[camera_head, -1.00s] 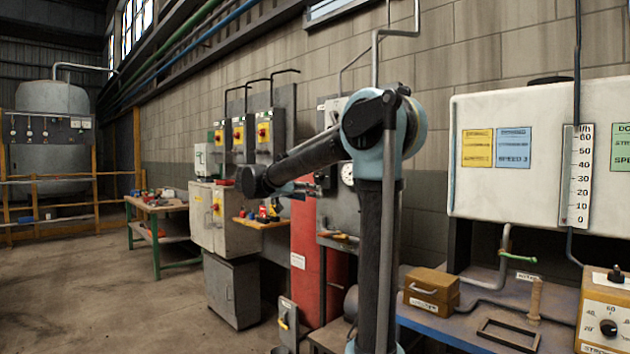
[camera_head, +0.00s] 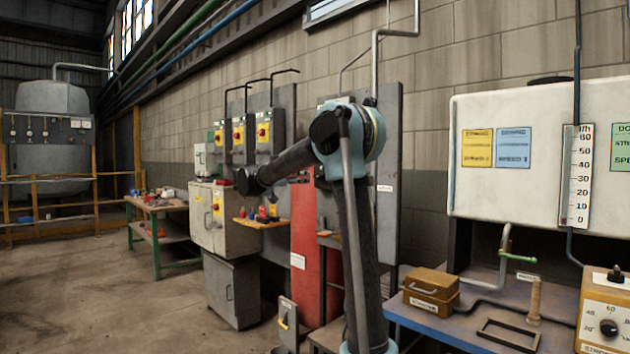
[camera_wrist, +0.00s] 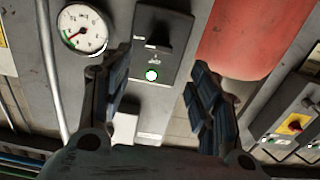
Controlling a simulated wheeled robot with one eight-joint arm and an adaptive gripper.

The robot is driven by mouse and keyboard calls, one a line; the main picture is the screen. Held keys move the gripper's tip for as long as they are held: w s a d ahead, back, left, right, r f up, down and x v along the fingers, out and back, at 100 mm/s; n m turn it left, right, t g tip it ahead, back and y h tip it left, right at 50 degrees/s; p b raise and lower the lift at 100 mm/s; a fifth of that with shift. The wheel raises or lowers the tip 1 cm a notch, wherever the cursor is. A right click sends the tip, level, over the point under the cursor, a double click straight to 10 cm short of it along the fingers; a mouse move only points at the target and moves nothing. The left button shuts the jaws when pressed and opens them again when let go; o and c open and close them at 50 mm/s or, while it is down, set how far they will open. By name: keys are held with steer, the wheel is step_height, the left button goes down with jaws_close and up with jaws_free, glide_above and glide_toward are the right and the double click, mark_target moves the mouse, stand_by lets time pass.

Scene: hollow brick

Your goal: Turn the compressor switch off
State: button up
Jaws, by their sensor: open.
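In the wrist view, a dark grey switch box (camera_wrist: 176,62) with a black switch knob (camera_wrist: 152,38) is on the grey panel. A round lamp (camera_wrist: 152,75) below the knob shows white with a green rim. The labels on the box are too small to read. My gripper (camera_wrist: 158,60) is open, with its dark padded fingers on either side of the box in the picture and nothing between them. I cannot tell how far the fingertips are from the knob. In the head view, my arm hides the switch box.
A white pressure gauge (camera_wrist: 82,28) and a grey pipe (camera_wrist: 50,75) are left of the switch. A red cylinder (camera_wrist: 248,40) is close on the right, also in the head view (camera_head: 305,240). A blue bench (camera_head: 450,325) stands right of my arm. Floor (camera_head: 120,300) is open at left.

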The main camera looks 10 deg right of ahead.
mark_target(315, 176)
steer(key=x, duration=0.9)
steer(key=shift+w+d, duration=0.1)
steer(key=shift+d, duration=0.1)
steer(key=shift+c, duration=0.2)
steer(key=c, duration=1)
